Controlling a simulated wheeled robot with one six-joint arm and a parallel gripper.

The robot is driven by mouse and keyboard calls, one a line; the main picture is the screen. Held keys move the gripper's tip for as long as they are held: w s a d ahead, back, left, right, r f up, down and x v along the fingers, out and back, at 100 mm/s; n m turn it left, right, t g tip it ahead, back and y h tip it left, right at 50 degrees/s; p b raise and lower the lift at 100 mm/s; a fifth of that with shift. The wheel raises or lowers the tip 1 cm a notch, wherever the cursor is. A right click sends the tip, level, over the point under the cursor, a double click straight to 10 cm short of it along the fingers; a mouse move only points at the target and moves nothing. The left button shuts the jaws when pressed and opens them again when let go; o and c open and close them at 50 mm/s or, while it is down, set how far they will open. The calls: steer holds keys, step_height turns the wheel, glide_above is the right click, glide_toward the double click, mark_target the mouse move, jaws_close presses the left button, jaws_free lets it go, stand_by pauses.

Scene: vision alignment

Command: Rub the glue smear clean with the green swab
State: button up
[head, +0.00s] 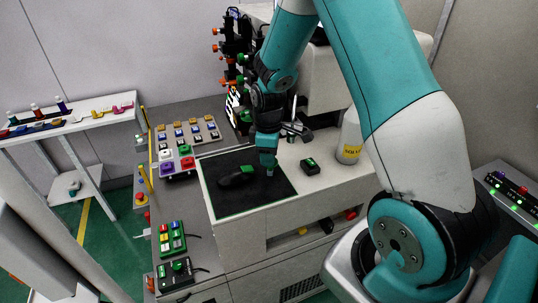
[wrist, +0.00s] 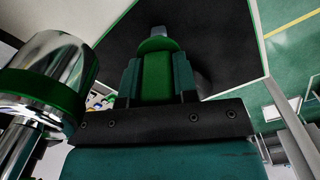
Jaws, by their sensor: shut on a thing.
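My gripper (head: 268,158) points down over the black mat (head: 215,200), near its right side. In the wrist view its fingers (wrist: 157,82) are shut on the green swab (wrist: 157,65), whose pale grey tip (wrist: 159,31) points away over the mat. In the head view the swab is mostly hidden by the fingers; a small tip shows just below them, close to the mat. I cannot tell whether it touches. I cannot make out the glue smear in either view.
A dark object with green parts (head: 238,176) lies on the mat left of my gripper. A small black-and-green box (head: 310,166) and a white bottle with a yellow label (head: 349,137) stand to the right. A shiny metal cylinder (wrist: 45,75) is close on the left in the wrist view.

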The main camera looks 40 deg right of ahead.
steer(key=shift+s, duration=0.15)
steer(key=shift+s+a, duration=0.15)
steer(key=shift+s, duration=0.15)
steer(key=shift+w, duration=0.1)
steer(key=shift+w, duration=0.35)
steer(key=shift+s, duration=0.1)
steer(key=shift+s, duration=0.4)
steer(key=shift+w, duration=0.1)
stand_by(0.3)
steer(key=shift+w, duration=0.4)
